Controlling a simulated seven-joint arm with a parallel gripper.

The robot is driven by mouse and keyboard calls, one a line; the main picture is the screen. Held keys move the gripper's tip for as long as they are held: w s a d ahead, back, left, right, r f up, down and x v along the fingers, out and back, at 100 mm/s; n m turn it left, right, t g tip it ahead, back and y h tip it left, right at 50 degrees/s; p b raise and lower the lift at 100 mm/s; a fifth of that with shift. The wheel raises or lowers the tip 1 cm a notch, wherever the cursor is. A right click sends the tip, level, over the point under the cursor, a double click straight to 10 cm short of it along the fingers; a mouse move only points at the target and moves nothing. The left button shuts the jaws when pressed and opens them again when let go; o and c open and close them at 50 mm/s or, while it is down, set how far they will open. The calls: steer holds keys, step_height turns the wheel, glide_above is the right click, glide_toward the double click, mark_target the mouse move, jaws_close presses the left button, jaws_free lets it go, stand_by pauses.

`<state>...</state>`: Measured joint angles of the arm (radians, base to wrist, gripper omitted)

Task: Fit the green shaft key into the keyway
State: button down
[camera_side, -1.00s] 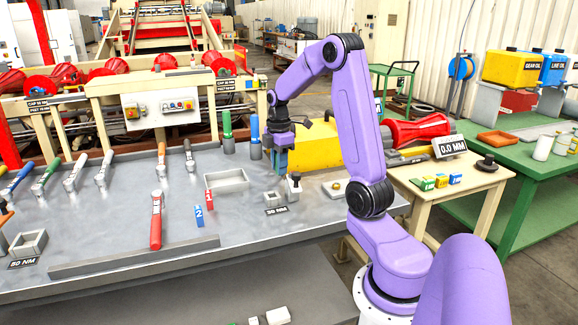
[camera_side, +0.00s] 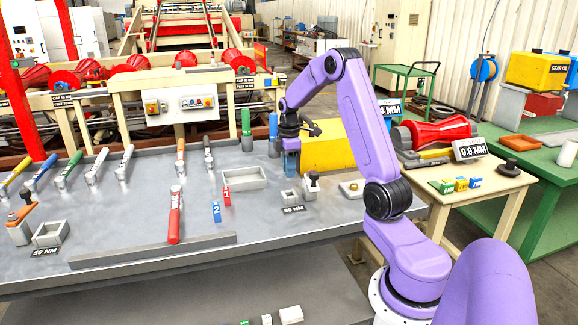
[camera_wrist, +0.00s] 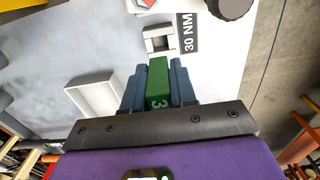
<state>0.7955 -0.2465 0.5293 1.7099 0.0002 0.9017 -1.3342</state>
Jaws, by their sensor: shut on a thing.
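The green shaft key (camera_wrist: 158,85), marked 3, is clamped between the blue fingers of my gripper (camera_wrist: 157,68) in the wrist view. In the side view my gripper (camera_side: 291,168) points down above the back right of the grey bench, in front of the yellow block. The fingers hide most of the key there. A red key (camera_side: 227,195) marked 1 and a blue key (camera_side: 216,211) marked 2 stand on the bench to the left. A red roller (camera_side: 441,133) lies on the cream table at right.
An open grey tray (camera_side: 242,178) is left of my gripper. A small square socket (camera_side: 290,197) with a 30 NM label and a dark-knobbed post (camera_side: 312,185) are close by. A yellow block (camera_side: 327,152) is behind. A red-handled wrench (camera_side: 175,215) lies farther left.

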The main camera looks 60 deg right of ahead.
steer(key=shift+f, duration=2.65)
steer(key=shift+f, duration=0.95)
steer(key=c, duration=0.8)
jaws_free()
step_height(320, 180, up, 17)
steer(key=shift+r, duration=0.2)
